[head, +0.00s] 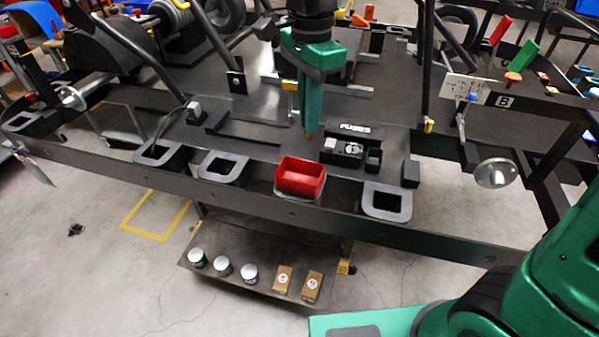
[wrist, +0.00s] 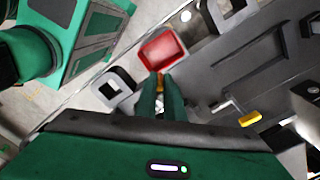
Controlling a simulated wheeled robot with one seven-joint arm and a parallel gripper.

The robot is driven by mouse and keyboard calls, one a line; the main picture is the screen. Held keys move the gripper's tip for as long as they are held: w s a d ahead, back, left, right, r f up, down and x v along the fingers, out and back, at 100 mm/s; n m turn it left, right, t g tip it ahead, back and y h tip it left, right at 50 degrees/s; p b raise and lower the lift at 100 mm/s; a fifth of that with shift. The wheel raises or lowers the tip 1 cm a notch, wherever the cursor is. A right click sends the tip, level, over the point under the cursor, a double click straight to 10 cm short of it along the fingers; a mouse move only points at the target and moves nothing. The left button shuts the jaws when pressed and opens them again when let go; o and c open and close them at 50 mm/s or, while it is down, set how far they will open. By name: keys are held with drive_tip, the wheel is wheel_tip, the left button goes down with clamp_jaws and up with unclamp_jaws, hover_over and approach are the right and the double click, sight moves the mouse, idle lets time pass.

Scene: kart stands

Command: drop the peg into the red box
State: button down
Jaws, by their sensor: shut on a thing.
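The red box (head: 300,178) is a small open tray seated in a grey holder on the near rail of the kart stand. It also shows in the wrist view (wrist: 163,50), just beyond my fingertips, and no object is visible inside it. My gripper (head: 307,122) points down above the black deck, behind the red box in the head view and apart from it. It is shut on the peg (head: 309,135). Only a small orange-brown tip of the peg shows below the fingers; the rest is hidden.
A black fuse box (head: 342,150) stands right of the gripper. Empty grey square holders (head: 222,166) line the rail left of the red box, with another (head: 387,201) to its right. Cans and small cartons stand on a lower shelf (head: 225,285).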

drive_tip(key=shift+s+a+f, duration=0.1)
drive_tip(key=shift+f, duration=2.45)
drive_tip(key=c, duration=1.8)
unclamp_jaws()
wheel_tip(320, 180, up, 11)
drive_tip(key=shift+f, duration=0.1)
